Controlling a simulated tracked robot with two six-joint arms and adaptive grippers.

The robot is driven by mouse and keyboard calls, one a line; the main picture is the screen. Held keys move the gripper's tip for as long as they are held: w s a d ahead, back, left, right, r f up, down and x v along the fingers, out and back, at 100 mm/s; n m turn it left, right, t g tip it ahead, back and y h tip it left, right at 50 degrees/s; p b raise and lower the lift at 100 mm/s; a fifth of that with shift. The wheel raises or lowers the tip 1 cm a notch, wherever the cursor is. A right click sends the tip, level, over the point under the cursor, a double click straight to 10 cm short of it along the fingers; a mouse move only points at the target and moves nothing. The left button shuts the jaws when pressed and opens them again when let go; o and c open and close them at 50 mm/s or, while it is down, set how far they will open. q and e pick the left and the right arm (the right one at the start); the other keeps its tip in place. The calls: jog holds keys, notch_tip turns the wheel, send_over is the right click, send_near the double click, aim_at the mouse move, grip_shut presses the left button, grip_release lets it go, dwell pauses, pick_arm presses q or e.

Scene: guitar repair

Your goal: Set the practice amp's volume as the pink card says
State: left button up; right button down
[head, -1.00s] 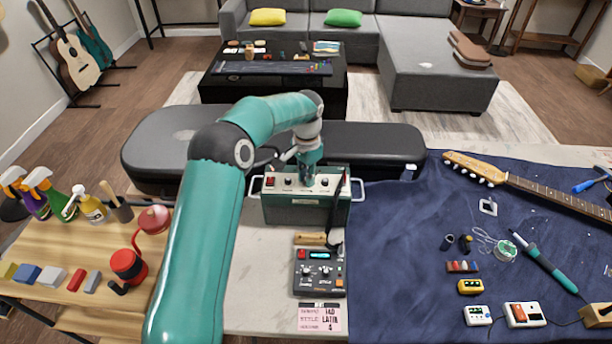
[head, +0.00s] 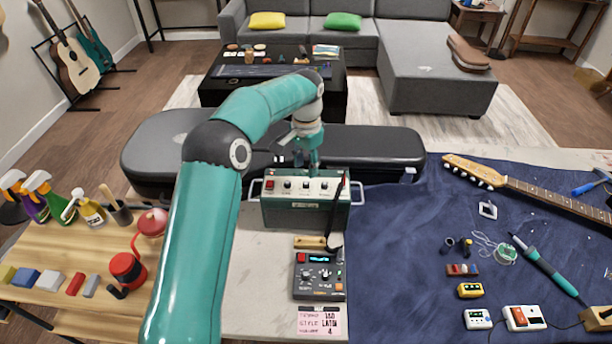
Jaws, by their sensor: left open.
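The practice amp (head: 290,214) is a dark green box with a pale top panel, a red switch at its left and several dark knobs. It stands on the pale bench in the middle of the head view. The pink card (head: 319,322) lies at the bench's front; its lines seem to give tempo, style "LATIN" and volume "4", in small print. My left gripper (head: 306,162) is open and empty, pointing down just behind and above the amp's panel, apart from the knobs. The knobs' exact settings are too small to read. My right gripper is out of view.
A dark drum-machine-like box (head: 319,276) with a lit display sits between amp and card. A dark cable or stick leans at the amp's right front. A black guitar case (head: 375,147) lies behind. A blue cloth (head: 400,250) with tools and a guitar neck covers the right.

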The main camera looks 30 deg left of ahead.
aim_at(306, 183)
pick_arm(q)
notch_tip(306, 183, up, 6)
dwell(0.7)
